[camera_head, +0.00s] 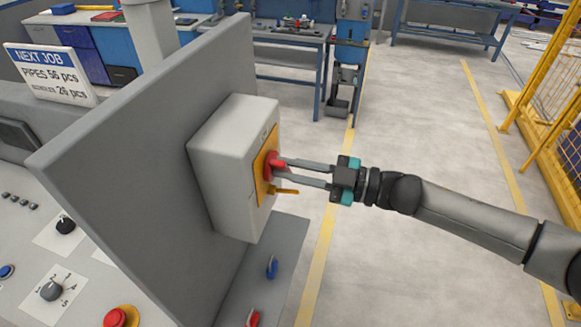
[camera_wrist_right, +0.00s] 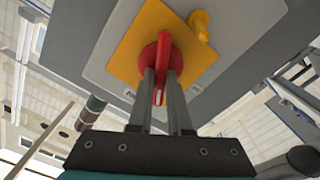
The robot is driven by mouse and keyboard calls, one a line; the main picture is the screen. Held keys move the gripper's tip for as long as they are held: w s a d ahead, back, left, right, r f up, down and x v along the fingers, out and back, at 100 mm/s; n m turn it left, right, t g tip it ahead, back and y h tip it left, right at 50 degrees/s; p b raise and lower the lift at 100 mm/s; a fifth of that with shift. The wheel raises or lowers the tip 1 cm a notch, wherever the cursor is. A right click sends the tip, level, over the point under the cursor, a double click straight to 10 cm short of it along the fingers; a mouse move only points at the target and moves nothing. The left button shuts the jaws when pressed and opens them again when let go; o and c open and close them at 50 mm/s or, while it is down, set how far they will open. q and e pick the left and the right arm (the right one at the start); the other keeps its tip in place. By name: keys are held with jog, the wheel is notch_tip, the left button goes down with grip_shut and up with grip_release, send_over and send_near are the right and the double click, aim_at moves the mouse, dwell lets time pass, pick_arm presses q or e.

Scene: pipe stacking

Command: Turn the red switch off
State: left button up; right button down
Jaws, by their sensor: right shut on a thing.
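The red switch (camera_head: 275,163) sits on a yellow plate (camera_head: 265,180) on the side of a light grey box (camera_head: 225,165). The box is fixed to an upright grey panel. My right gripper (camera_head: 283,172) reaches in from the right, with its fingers at the switch. In the right wrist view the red switch (camera_wrist_right: 163,62) has a round base and a raised handle, and the gripper fingers (camera_wrist_right: 160,85) are shut on that handle, one on each side. Part of the handle is hidden between the fingers. My left gripper is not in view.
A yellow tab (camera_head: 285,191) sticks out of the plate just below the fingers. A console with knobs and a red button (camera_head: 120,317) lies at lower left. A blue switch (camera_head: 272,266) stands below the box. The floor at right is open, up to a yellow fence (camera_head: 545,105).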

jog(key=n+b, duration=0.1)
jog(key=n, duration=0.2)
jog(key=n+b, duration=0.2)
jog(key=n, duration=0.2)
jog(key=f+n+b, duration=0.1)
jog(key=n, duration=0.3)
jog(key=shift+s, duration=0.2)
jog(key=shift+n, duration=0.3)
jog(key=c, duration=0.8)
grip_release()
jog(key=shift+r, duration=0.1)
jog(key=shift+c, duration=0.2)
